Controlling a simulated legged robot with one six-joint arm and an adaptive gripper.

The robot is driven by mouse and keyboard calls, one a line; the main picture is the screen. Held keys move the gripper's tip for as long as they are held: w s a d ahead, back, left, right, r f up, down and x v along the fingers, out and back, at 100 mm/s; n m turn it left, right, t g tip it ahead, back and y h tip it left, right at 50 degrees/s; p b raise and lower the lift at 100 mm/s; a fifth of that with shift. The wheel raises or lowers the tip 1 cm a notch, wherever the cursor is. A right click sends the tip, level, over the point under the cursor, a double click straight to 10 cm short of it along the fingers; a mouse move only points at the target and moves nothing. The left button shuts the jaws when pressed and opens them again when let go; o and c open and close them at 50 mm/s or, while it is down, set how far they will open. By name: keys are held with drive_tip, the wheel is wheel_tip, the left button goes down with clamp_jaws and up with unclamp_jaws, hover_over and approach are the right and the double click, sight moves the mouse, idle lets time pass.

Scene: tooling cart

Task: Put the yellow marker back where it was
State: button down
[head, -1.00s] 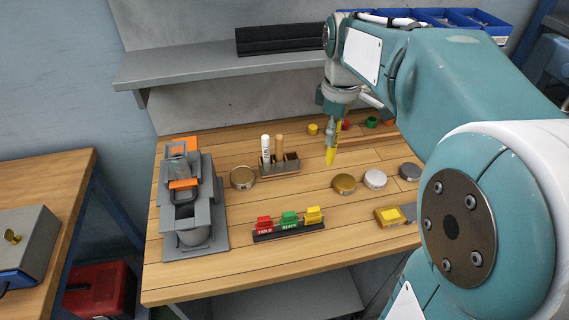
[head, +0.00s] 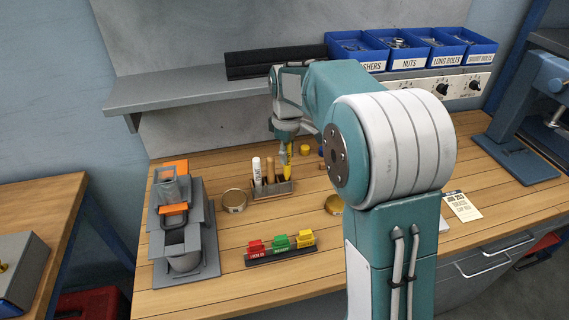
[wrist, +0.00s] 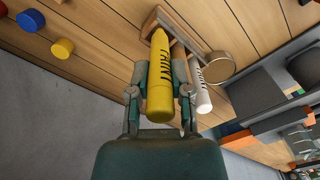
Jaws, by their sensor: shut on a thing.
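The yellow marker (head: 289,171) is held tip-down in my gripper (head: 286,151), near the right end of the small wooden rack (head: 285,188). I cannot tell whether its tip is inside a slot or behind the rack. In the wrist view, both fingers of my gripper (wrist: 160,100) are closed around the yellow marker (wrist: 159,80), and its lettering shows. A white marker (head: 257,172) stands in the rack's left end, with a brown wooden stick (head: 269,171) beside it. The white marker also shows in the wrist view (wrist: 199,88).
A round tin (head: 234,200) stands left of the rack. A sign strip (head: 281,253) with red, green and yellow blocks lies in front. A grey fixture (head: 182,230) stands at left. Blue bins (head: 355,52) sit on the back shelf. My arm hides much of the table's right side.

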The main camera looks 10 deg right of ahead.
drive_tip(key=shift+w+a+f, duration=0.15)
drive_tip(key=shift+f, duration=0.1)
drive_tip(key=f, duration=0.3)
drive_tip(key=shift+w+a+f, duration=0.2)
drive_tip(key=shift+w+a, duration=0.05)
drive_tip(key=shift+a, duration=0.1)
drive_tip(key=shift+d+f, duration=0.1)
drive_tip(key=shift+f, duration=0.1)
drive_tip(key=c, duration=0.5)
unclamp_jaws()
drive_tip(key=shift+c, duration=0.2)
